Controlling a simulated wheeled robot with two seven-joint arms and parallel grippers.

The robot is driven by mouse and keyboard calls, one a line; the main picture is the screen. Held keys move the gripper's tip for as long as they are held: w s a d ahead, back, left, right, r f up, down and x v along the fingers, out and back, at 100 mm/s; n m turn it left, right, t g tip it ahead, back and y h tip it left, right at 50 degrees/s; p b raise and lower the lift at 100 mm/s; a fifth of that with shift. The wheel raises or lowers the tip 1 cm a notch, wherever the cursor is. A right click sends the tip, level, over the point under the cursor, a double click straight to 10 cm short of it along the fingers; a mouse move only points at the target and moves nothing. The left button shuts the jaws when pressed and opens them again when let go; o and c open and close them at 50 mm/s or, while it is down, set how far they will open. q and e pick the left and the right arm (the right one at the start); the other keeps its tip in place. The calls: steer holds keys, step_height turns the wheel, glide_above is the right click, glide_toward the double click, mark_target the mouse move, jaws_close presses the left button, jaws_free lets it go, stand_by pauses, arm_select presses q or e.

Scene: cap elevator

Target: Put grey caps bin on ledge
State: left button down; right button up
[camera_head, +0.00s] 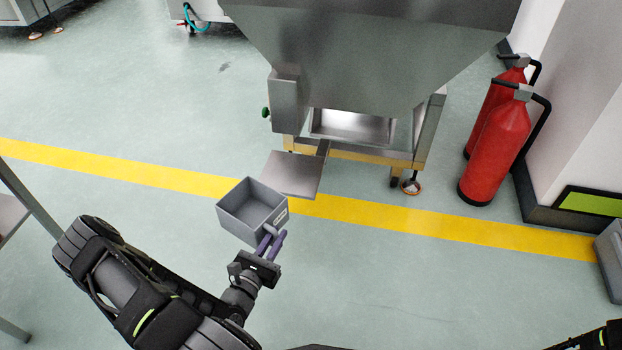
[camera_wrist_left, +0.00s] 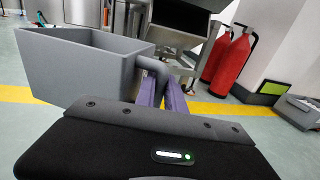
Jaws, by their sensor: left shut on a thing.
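The grey caps bin (camera_head: 240,222) is an open-topped box, empty as far as I can see, held off the floor. My left gripper (camera_head: 270,243) is shut on the bin's handle at its near right side. In the left wrist view the bin (camera_wrist_left: 85,70) is at the left, with its handle between the purple fingers (camera_wrist_left: 160,90). The ledge (camera_head: 292,174) is a flat metal plate sticking out from the front left of the steel cap machine (camera_head: 365,60). In the head view the bin's far right edge overlaps the ledge's near left corner; I cannot tell whether they touch. My right gripper is not in view.
Two red fire extinguishers (camera_head: 496,150) stand right of the machine by a white wall pillar. A grey box (camera_head: 610,260) is at the right edge. A table frame (camera_head: 28,200) is at the far left. The floor with its yellow line is otherwise clear.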

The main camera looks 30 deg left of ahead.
arm_select(q)
steer(key=w+a+b, duration=0.2)
steer(key=w+a, duration=0.1)
steer(key=w, duration=1.6)
steer(key=shift+w, duration=0.35)
steer(key=w+b, duration=0.1)
steer(key=w, duration=0.1)
steer(key=w+f+b, duration=0.1)
steer(key=w, duration=0.1)
steer(key=shift+w+a+f, duration=0.1)
steer(key=shift+w+a, duration=0.05)
steer(key=shift+a, duration=0.05)
steer(key=shift+f, duration=0.15)
steer(key=c, duration=1.4)
jaws_free()
